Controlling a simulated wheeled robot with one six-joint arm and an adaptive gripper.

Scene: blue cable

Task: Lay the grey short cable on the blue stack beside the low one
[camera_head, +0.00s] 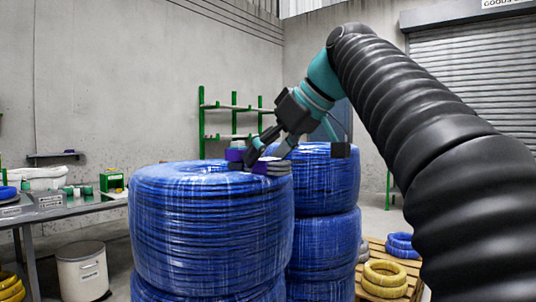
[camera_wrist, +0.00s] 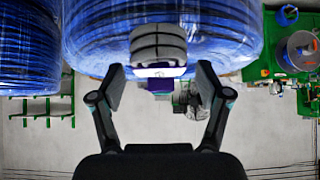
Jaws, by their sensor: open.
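A large blue stack (camera_head: 212,235) of wrapped cable coils stands in front in the head view. A second blue stack (camera_head: 327,185) stands behind it to the right. The grey short cable (camera_head: 278,167) is a small grey bundle at the right part of the front stack's top. In the wrist view the grey cable (camera_wrist: 158,42) shows dark bands, against a blue coil (camera_wrist: 228,30). My gripper (camera_head: 265,154) is over that top, pointing down. In the wrist view my gripper (camera_wrist: 161,72) is open, its fingertips apart on either side below the cable. Finger contact with the cable is not visible.
A bench (camera_head: 70,207) with boxes stands left, with a white bin (camera_head: 82,272) below. Yellow coils (camera_head: 385,278) lie on a pallet at the right. A green rack (camera_head: 232,122) stands at the back wall.

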